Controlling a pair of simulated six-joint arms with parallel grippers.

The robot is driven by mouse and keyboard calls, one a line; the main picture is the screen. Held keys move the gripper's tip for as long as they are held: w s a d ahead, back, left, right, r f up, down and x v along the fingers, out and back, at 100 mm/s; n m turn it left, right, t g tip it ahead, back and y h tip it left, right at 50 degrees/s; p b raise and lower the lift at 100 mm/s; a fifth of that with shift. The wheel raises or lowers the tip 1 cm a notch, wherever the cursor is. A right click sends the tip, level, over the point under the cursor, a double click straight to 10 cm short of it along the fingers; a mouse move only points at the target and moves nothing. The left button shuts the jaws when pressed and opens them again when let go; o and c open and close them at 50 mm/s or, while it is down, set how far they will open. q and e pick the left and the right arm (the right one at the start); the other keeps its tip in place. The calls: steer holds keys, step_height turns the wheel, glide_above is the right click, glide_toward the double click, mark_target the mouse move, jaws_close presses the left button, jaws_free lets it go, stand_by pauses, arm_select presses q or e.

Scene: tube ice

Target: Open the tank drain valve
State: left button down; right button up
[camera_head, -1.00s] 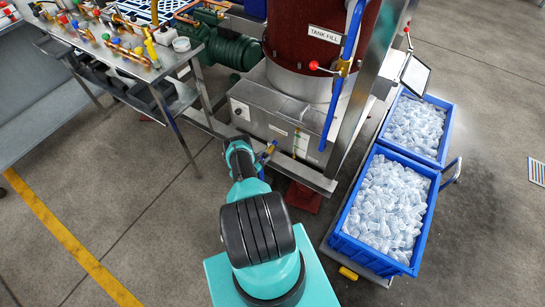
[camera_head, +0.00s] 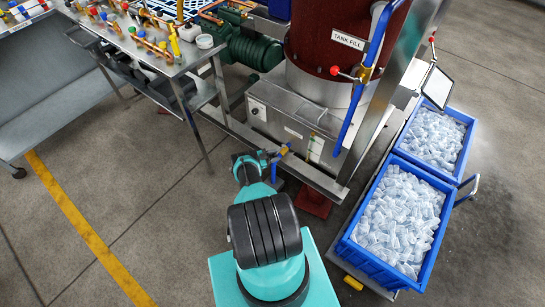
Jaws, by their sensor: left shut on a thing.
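The drain valve (camera_head: 284,150) sits low on the front of the steel tank box (camera_head: 290,115), below a small label. It has a blue handle and a small brass-coloured body. My left gripper (camera_head: 272,158) is at the valve, shut on its blue handle. The fingers and the grip are small and partly hidden by my wrist, so the handle's exact angle is hard to read. My left arm reaches up to it from the bottom of the view. My right gripper is not in view.
A fill valve with a red knob (camera_head: 335,70) and a blue pipe (camera_head: 362,75) are above right. Two blue crates of ice, one nearer (camera_head: 351,250) and one farther (camera_head: 464,152), stand on the right. A steel bench (camera_head: 190,75) with fittings is upper left.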

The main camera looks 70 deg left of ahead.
arm_select(q)
steer(key=shift+w+d+h, duration=0.1)
steer(key=shift+w+h, duration=0.1)
steer(key=shift+h, duration=0.1)
steer(key=c, duration=1)
jaws_free()
steer(key=shift+w, duration=0.1)
steer(key=shift+o, duration=1.1)
steer(key=shift+s, duration=0.3)
